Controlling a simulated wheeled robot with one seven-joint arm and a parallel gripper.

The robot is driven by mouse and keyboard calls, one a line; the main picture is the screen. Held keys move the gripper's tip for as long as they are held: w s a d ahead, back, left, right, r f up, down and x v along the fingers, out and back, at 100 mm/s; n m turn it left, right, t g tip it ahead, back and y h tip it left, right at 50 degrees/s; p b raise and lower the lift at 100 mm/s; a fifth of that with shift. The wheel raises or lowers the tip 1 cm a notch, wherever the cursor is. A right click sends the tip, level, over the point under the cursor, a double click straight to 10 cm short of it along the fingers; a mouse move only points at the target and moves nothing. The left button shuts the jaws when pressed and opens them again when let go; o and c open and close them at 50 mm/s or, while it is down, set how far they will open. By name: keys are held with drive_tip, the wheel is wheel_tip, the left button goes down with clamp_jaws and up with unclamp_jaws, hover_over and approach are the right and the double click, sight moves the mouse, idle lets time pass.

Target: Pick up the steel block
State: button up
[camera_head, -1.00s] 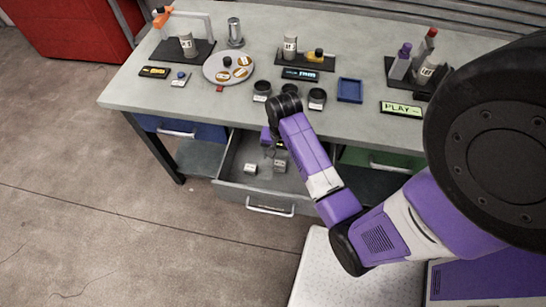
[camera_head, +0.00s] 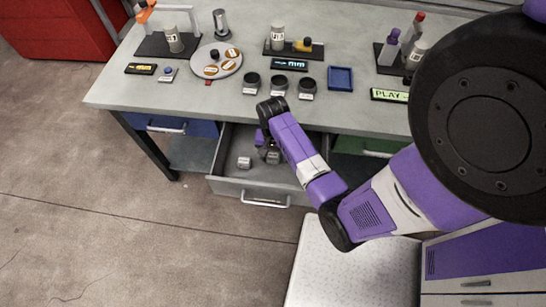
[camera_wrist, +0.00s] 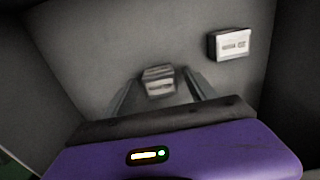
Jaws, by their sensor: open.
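Two small grey blocks with pale label faces lie in the open drawer; I cannot read which is the steel one. One block (camera_wrist: 158,84) sits between the fingers of my gripper (camera_wrist: 157,75) in the wrist view, with a gap on each side. In the head view this block (camera_head: 273,157) is right below my gripper (camera_head: 267,150), partly covered by it. The other block (camera_head: 244,163) lies to its left; in the wrist view this other block (camera_wrist: 230,44) is at the upper right, outside the fingers. My gripper is open and holds nothing.
The grey drawer (camera_head: 228,186) is pulled out under the workbench (camera_head: 130,92), and its walls surround my gripper. Black cups (camera_head: 279,84), a round plate (camera_head: 202,68) and a blue tray (camera_head: 340,78) stand on the bench top. The drawer floor around the blocks is clear.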

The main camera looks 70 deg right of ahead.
drive_tip(key=shift+r, duration=0.1)
clamp_jaws()
idle(0.3)
